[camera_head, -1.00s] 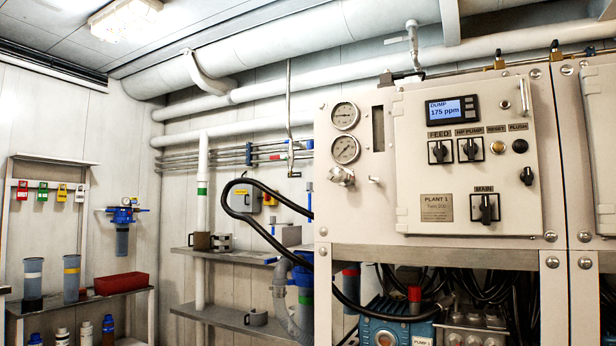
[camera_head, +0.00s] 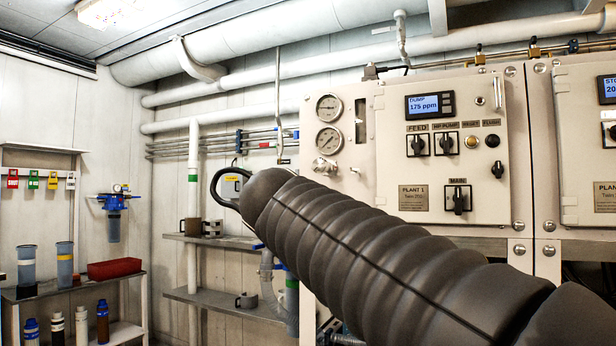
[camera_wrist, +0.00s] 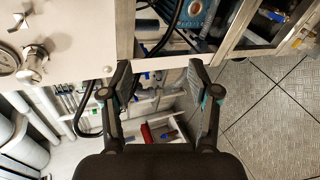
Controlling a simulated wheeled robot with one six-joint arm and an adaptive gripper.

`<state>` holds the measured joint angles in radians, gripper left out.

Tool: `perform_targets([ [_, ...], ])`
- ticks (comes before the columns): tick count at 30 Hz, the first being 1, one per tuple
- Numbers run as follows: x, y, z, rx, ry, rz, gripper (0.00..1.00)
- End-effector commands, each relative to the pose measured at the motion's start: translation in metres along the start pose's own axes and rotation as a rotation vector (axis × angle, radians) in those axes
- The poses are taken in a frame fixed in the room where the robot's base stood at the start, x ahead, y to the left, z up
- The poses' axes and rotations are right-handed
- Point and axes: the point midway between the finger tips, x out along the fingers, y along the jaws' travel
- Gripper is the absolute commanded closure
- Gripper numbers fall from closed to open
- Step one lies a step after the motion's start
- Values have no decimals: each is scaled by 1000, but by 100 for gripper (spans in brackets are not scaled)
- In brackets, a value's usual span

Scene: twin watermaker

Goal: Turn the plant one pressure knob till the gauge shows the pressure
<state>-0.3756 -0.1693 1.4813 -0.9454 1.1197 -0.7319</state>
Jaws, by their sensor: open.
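The plant one panel (camera_head: 386,215) is beige and labelled PLANT 1. Two round gauges, an upper one (camera_head: 328,107) and a lower one (camera_head: 328,140), sit at its left edge. A silver pressure knob (camera_head: 322,166) is just below the lower gauge; the needle readings are too small to tell. In the wrist view the knob (camera_wrist: 34,62) is at the left, beside part of a gauge (camera_wrist: 7,60). My gripper (camera_wrist: 158,82) is open and empty, with its fingers apart from the knob, to its right in that view. The head view shows my dark sleeved arm, but not the fingers.
A display (camera_head: 429,105) reads DUMP, 175 ppm. Black switches, including MAIN (camera_head: 458,199), sit right of the gauges. Shelves (camera_head: 215,240) with cups stand left of the panel. A red tray (camera_head: 114,268) is on the left bench. Open tiled floor (camera_wrist: 275,110) shows in the wrist view.

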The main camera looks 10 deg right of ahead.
Motion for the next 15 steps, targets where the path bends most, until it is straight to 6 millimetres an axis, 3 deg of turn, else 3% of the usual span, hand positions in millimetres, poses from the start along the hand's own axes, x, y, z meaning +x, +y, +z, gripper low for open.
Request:
perform_targets([
  [1,-6,32,-14,-69,-17,63,39],
  [3,-16,69,-26,-155,-59,143,39],
  [6,-32,110,-38,-249,-120,235,39],
  [10,-49,142,-48,-325,-187,311,39],
  [15,-58,160,-51,-361,-228,350,39],
])
